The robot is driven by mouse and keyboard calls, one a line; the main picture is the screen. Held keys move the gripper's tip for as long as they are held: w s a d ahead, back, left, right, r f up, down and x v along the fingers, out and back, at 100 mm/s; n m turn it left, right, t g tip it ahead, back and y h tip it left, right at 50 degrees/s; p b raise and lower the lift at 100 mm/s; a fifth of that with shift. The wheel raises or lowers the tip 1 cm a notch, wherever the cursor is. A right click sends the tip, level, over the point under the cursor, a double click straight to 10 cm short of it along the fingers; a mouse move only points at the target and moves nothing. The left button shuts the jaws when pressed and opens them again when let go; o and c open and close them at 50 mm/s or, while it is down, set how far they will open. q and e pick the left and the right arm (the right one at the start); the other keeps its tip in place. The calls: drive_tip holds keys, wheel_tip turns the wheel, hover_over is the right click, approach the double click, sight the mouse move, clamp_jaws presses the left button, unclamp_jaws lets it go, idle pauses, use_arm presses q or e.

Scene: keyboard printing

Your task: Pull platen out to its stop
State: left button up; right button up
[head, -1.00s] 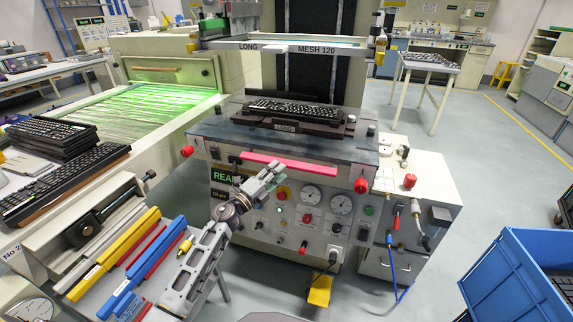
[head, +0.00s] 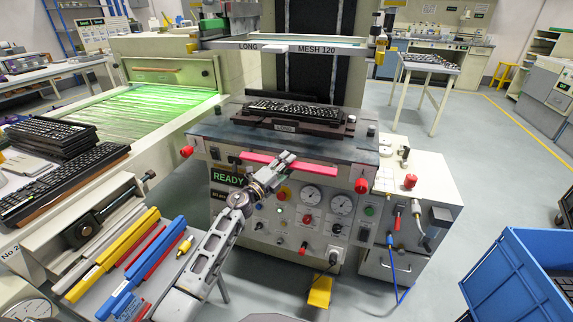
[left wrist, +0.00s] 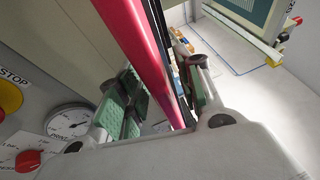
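The platen (head: 335,129) sits on the machine's dark top under the screen frame, with a black keyboard (head: 292,110) on it. A long red-pink handle bar (head: 318,169) runs across the machine's front edge. My left gripper (head: 286,157) is at the bar, left of its middle, and covers a short part of it. In the left wrist view the bar (left wrist: 146,50) passes between the two fingers of the left gripper (left wrist: 162,92). The fingers stand apart with the bar between them; a firm grip does not show. My right gripper is not in view.
Below the bar are gauges (head: 312,195), knobs and a lit READY sign (head: 228,178). Red knobs (head: 362,185) flank the front edge. A bench with coloured squeegees (head: 120,255) is at left; a blue crate (head: 520,265) is at lower right.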

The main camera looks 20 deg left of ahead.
use_arm(q)
drive_tip(key=c, duration=0.6)
clamp_jaws()
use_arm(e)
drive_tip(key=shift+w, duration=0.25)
use_arm(q)
drive_tip(key=shift+s+f, duration=0.1)
